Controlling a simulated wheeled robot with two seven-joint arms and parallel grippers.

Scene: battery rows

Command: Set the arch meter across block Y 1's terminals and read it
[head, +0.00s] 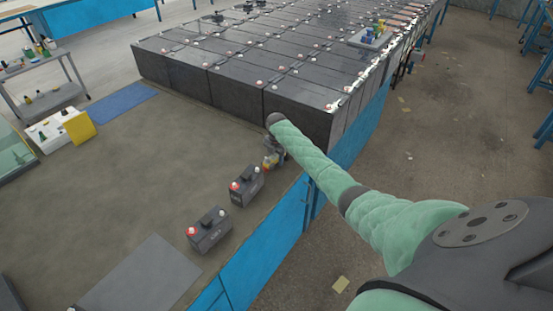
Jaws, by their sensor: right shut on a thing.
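My right gripper (274,151) is at the end of the green-sleeved arm, near the front corner of the large battery bank. Two small dark blocks stand upright on the bench, each with a red and a pale terminal on top. One block (246,187) is just below and left of the held thing and looks apart from it. The other block (209,232) is nearer to me. Their labels are too small to read. My left gripper is out of view.
The large dark battery bank (225,85) fills the back of the bench (150,185). A blue mat (122,101), a white box with a yellow panel (79,128) and a grey plate (142,280) lie on the left side. The middle of the bench is clear.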

